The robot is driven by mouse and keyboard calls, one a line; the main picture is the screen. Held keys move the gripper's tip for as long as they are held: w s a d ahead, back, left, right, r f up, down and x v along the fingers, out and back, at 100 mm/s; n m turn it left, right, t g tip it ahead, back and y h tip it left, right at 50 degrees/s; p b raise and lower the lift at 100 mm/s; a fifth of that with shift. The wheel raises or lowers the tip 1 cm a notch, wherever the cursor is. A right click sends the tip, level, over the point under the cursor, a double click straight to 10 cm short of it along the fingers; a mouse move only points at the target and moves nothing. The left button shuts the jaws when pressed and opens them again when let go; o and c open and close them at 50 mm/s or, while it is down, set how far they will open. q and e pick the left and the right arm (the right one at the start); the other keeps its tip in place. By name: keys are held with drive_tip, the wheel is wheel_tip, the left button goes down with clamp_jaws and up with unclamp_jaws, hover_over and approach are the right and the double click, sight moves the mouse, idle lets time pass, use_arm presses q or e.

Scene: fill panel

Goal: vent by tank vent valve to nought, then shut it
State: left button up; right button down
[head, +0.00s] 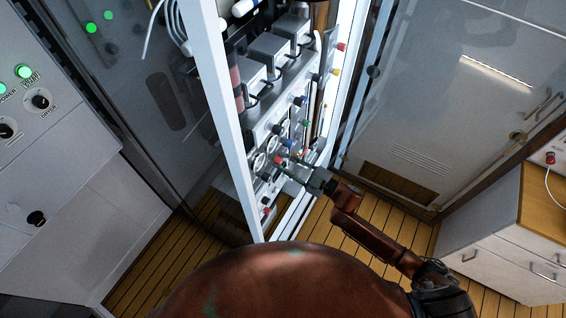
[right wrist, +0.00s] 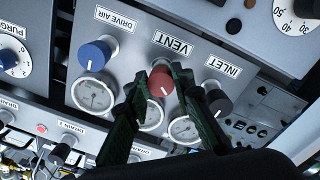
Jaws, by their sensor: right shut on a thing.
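The red vent knob (right wrist: 162,84) sits on a grey panel under a VENT label (right wrist: 173,43) in the right wrist view. It has a white pointer mark. My right gripper (right wrist: 164,76) has one dark green finger on each side of the knob and is shut on it. A round gauge (right wrist: 151,119) below the knob is partly hidden by the fingers, and its needle cannot be read. In the head view my right gripper (head: 290,167) reaches the panel of the open rack from the right. My left gripper is not in view.
A blue DRIVE AIR knob (right wrist: 94,55) and a black INLET knob (right wrist: 217,104) flank the red knob closely, with more gauges below. In the head view, the rack's white frame post (head: 224,100) stands left of the panel. Wooden floor (head: 330,235) lies clear below right.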

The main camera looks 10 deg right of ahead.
drive_tip(key=n+b, duration=0.1)
drive_tip(key=n, duration=0.3)
drive_tip(key=shift+w+n, duration=0.1)
drive_tip(key=shift+n, duration=0.3)
drive_tip(key=n+b, duration=0.2)
drive_tip(key=n, duration=0.2)
drive_tip(key=shift+d+y, duration=0.1)
drive_tip(key=shift+y, duration=0.2)
drive_tip(key=n+b, duration=0.2)
drive_tip(key=n, duration=0.2)
drive_tip(key=shift+n+g, duration=0.3)
drive_tip(key=shift+g, duration=0.1)
drive_tip(key=shift+r+n+b, duration=0.2)
drive_tip(key=shift+n+b, duration=0.8)
drive_tip(key=shift+n, duration=0.7)
drive_tip(key=c, duration=1.7)
unclamp_jaws()
drive_tip(key=shift+o, duration=0.2)
